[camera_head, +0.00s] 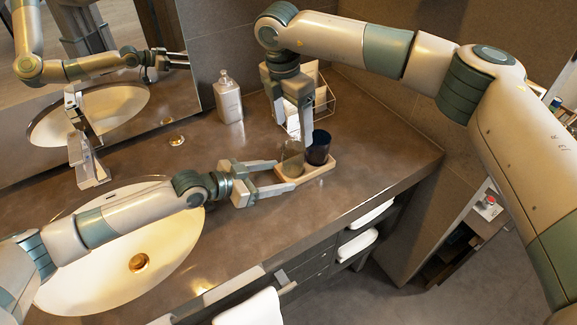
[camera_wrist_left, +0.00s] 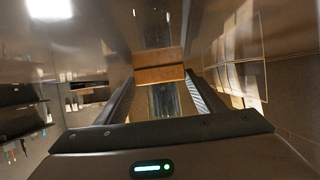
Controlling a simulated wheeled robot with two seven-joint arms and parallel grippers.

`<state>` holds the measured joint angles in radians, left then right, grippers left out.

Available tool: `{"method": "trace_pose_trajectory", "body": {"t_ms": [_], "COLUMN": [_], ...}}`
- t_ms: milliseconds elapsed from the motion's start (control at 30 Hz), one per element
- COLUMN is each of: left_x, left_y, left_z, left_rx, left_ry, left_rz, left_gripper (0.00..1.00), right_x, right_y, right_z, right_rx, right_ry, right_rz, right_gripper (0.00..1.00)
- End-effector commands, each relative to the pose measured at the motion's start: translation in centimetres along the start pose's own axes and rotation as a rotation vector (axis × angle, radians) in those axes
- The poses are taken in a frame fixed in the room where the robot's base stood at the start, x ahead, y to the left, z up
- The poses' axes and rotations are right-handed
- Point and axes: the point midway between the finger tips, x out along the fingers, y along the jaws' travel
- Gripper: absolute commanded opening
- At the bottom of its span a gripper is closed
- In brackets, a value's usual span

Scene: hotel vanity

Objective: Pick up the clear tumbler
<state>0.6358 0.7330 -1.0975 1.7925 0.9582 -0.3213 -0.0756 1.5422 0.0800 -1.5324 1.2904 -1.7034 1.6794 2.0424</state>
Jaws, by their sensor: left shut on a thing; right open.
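The clear tumbler (camera_head: 292,164) stands at the left end of a small wooden tray (camera_head: 318,172), next to a dark blue cup (camera_head: 319,148). My left gripper (camera_head: 284,175) reaches in from the left, low over the counter, with its fingers on both sides of the clear tumbler, shut on it. In the left wrist view the see-through tumbler (camera_wrist_left: 165,100) shows between the fingers. My right gripper (camera_head: 296,130) points down from above, just behind the tumbler and cup; it is open and appears empty. Whether the tumbler's base touches the tray is hard to tell.
A white pump bottle (camera_head: 228,98) stands at the back by the mirror. A wire rack with light cards (camera_head: 318,100) is behind my right gripper. A basin (camera_head: 130,250) with a faucet (camera_head: 85,160) lies at the left. The counter's right end is clear.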

Motion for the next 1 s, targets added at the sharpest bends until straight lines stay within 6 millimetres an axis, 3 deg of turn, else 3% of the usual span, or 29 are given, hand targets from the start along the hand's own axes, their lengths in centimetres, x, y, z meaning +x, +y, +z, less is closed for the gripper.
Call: {"method": "trace_pose_trajectory", "body": {"t_ms": [400,767,1000], "left_x": [0.0,0.0,0.0], "left_y": [0.0,0.0,0.0], "left_z": [0.0,0.1,0.1], "left_rx": [0.000,0.000,-0.001], "left_ry": [-0.001,-0.001,-0.001], "left_rz": [0.000,0.000,0.000], "left_gripper": [0.37,0.37,0.37], "right_x": [1.1,1.3,3.4], "right_y": [0.5,0.4,0.4], "right_z": [-1.8,-1.8,-1.2], "right_rx": [0.106,0.109,0.109], "right_ry": [-0.267,-0.270,-0.269], "right_rz": [0.001,0.001,-0.001], "right_gripper": [0.72,0.72,0.72]}}
